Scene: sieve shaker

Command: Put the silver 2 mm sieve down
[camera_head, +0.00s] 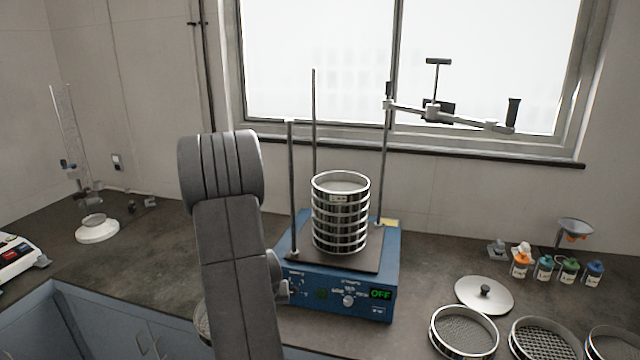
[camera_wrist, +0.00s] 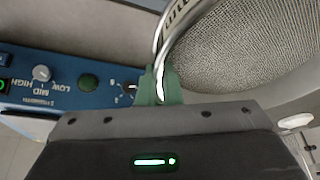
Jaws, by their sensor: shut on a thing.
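My gripper (camera_wrist: 160,88) is shut on the rim of a silver sieve (camera_wrist: 245,45) in the wrist view. The sieve's grey mesh and shiny rim fill the upper right of that view. No size label on it is readable. In the head view only a sliver of this sieve (camera_head: 202,322) shows left of my arm, low over the counter's front part. My arm hides the rest of it and the gripper's fingers there. I cannot tell whether the sieve touches the counter.
A blue shaker (camera_head: 340,293) reading OFF carries a sieve stack (camera_head: 341,225) between upright rods, close right of my arm. A lid (camera_head: 484,295) and several sieves lie at the right, with small bottles (camera_head: 545,266) behind. The counter (camera_head: 145,240) left of my arm is largely clear.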

